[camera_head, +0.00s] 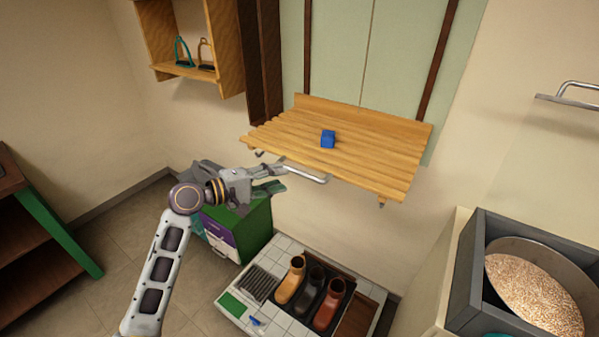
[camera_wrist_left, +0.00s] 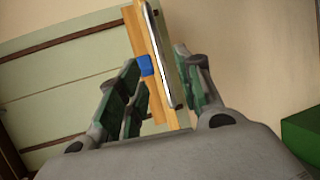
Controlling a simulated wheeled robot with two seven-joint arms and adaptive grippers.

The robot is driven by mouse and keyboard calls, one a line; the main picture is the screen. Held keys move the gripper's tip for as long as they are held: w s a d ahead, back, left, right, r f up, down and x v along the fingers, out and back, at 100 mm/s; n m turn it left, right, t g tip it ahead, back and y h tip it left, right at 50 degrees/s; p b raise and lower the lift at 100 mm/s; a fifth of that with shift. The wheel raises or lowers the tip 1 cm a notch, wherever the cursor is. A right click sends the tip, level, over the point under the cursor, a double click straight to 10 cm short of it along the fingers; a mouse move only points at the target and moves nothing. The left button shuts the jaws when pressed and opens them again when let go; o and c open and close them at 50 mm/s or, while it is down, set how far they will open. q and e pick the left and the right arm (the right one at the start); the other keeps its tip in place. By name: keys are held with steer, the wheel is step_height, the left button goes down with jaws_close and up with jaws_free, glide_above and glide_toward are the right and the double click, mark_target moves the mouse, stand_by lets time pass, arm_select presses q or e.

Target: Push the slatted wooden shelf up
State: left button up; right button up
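The slatted wooden shelf (camera_head: 350,155) juts out from the pale green wall panel, roughly level, with a blue block (camera_head: 328,139) on its slats. A metal bar handle (camera_head: 308,174) runs along below its front edge. My left gripper (camera_head: 280,178) is at the left end of this handle, just in front of the shelf. In the left wrist view, the gripper (camera_wrist_left: 158,62) is open. The handle (camera_wrist_left: 168,55) and the shelf edge (camera_wrist_left: 141,35) appear between its spread fingers; I cannot tell whether they touch. My right gripper is not in view.
Below stands a tiled platform (camera_head: 273,244) with several boots. A green cabinet (camera_head: 254,229) is under my left gripper. A wooden wall cubby (camera_head: 224,45) with stirrups hangs upper left. A grey bin of grain (camera_head: 462,275) stands at right.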

mark_target(297, 173)
arm_select(q)
steer(key=x, duration=0.8)
steer(key=shift+w+p, duration=0.1)
steer(key=shift+p, duration=0.3)
jaws_close()
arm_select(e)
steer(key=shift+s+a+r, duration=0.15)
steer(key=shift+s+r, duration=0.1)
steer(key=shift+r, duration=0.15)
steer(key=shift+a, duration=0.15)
